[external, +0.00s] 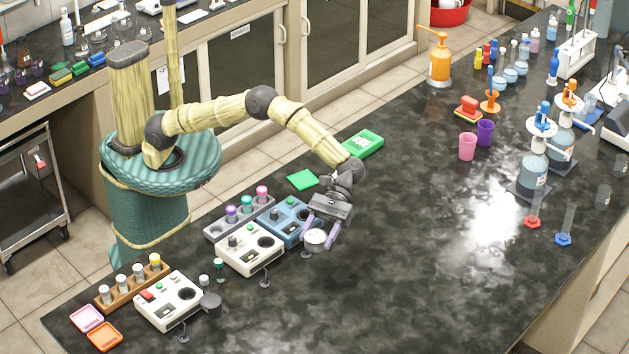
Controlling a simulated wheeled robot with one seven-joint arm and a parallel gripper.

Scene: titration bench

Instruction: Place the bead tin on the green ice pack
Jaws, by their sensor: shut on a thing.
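My gripper (319,240) is low over the dark bench, at the front right of the blue instrument. Its two purple fingers are shut on a small round tin with a pale top (315,237), which I take to be the bead tin. I cannot tell whether the tin touches the bench. Two green things lie beyond my gripper: a flat, plain green square (302,180) and a thicker green block with white marks (363,144). The picture does not make clear which is the ice pack. Nothing is seen on top of either.
A blue instrument (289,222) and a white instrument (249,249) stand left of my gripper, with a grey vial rack (239,218) behind them. Pink (467,147) and purple (485,133) cups stand farther right. The bench's middle is clear.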

